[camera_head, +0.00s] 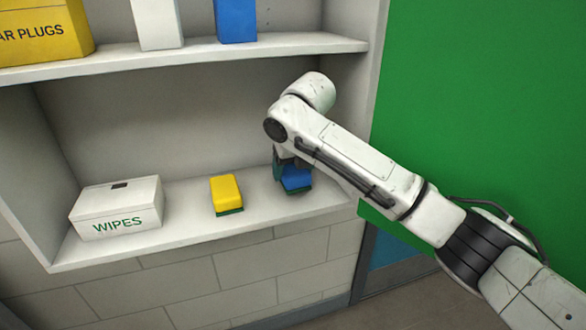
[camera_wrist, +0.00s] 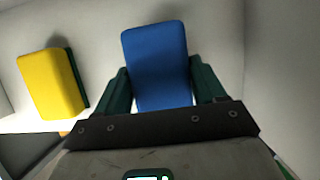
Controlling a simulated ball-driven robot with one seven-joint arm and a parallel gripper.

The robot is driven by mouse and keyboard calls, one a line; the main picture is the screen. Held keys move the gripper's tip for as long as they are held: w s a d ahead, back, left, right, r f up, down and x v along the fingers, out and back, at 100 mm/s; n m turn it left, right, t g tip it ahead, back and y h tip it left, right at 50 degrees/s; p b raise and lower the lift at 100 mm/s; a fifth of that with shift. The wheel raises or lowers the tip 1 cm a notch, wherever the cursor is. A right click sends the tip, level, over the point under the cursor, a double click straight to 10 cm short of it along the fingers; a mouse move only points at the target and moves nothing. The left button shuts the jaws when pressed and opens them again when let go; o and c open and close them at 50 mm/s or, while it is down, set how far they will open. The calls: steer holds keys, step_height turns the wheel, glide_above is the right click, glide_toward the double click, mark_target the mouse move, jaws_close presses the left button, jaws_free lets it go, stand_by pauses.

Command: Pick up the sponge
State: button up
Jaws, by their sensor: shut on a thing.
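A blue sponge (camera_head: 296,179) with a darker base is at the right part of the lower shelf, under my wrist. It fills the middle of the wrist view (camera_wrist: 156,66). My gripper (camera_head: 283,172) is shut on the blue sponge, with one dark green finger on each side of it in the wrist view (camera_wrist: 155,88). A yellow sponge (camera_head: 226,190) with a green base stands on the shelf to the left, apart from my gripper. It also shows at the left of the wrist view (camera_wrist: 50,82). I cannot tell whether the blue sponge touches the shelf.
A white WIPES box (camera_head: 117,207) stands at the left of the lower shelf (camera_head: 185,229). The upper shelf (camera_head: 190,52) holds a yellow ear plugs box (camera_head: 42,30), a white box (camera_head: 157,24) and a blue box (camera_head: 236,20). A side wall closes the shelf at right.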

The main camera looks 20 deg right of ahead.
steer(key=shift+r+p, duration=0.55)
steer(key=shift+r, duration=0.4)
steer(key=s+p, duration=0.2)
steer(key=s, duration=1.6)
steer(key=shift+d+f, duration=0.3)
steer(key=shift+d, duration=0.05)
steer(key=o, duration=0.5)
steer(key=c, duration=0.5)
